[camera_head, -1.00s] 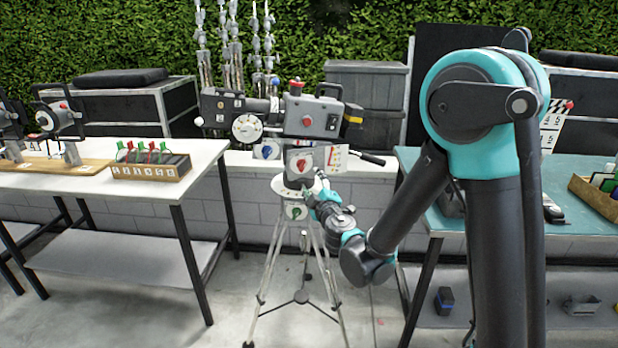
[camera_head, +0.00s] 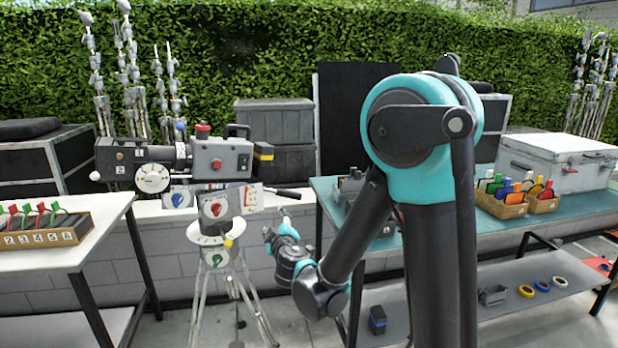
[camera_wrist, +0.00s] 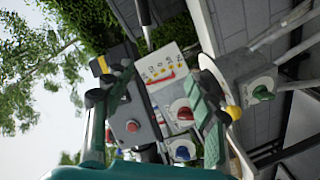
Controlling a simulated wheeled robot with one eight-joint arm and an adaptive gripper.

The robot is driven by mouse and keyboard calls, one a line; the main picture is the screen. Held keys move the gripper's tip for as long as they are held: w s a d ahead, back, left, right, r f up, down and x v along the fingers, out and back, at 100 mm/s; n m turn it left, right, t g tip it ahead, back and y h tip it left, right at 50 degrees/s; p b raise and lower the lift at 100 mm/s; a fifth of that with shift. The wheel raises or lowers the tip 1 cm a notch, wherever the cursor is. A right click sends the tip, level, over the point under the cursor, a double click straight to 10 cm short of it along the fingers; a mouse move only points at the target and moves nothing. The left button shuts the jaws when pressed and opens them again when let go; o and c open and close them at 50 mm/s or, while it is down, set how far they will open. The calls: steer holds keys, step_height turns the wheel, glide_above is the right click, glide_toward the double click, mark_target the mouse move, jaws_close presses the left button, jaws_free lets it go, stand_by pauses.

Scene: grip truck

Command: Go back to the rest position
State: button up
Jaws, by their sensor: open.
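My gripper (camera_head: 271,235) is at the end of my folded arm, low and just right of the camera tripod. It is open and looks empty, with a gap between it and the tripod head in the head view. In the wrist view the two fingers of my gripper (camera_wrist: 152,108) stand wide apart. Between and beyond them show a control panel with a red knob (camera_wrist: 182,112), a blue knob (camera_wrist: 183,152) and a green knob (camera_wrist: 262,92). A yellow-tipped lever (camera_wrist: 233,112) shows beside the right finger.
A film camera (camera_head: 215,158) stands on the tripod. A white table (camera_head: 100,240) is at left and a teal table (camera_head: 570,208) at right, with card boxes and a white case (camera_head: 555,160). A low block wall (camera_head: 125,270) runs behind.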

steer(key=s+d+f+m+g+h, duration=0.2)
steer(key=d+f+m+h, duration=0.1)
steer(key=d, duration=0.6)
steer(key=s+d+f+m+g+h, duration=0.2)
steer(key=d+m, duration=0.1)
steer(key=d, duration=0.6)
steer(key=s+d+f+m+g+h, duration=0.2)
steer(key=d+f+m+h, duration=0.1)
steer(key=d, duration=0.7)
steer(key=s+d+f+m+g+y, duration=0.1)
steer(key=s+d+f+m+g, duration=0.1)
steer(key=s, duration=0.6)
steer(key=s+d+f+m+g+y, duration=0.2)
steer(key=s+f, duration=0.3)
steer(key=s, duration=0.4)
steer(key=shift+f+m+g, duration=0.15)
steer(key=shift+m+g, duration=0.15)
steer(key=shift+g, duration=0.6)
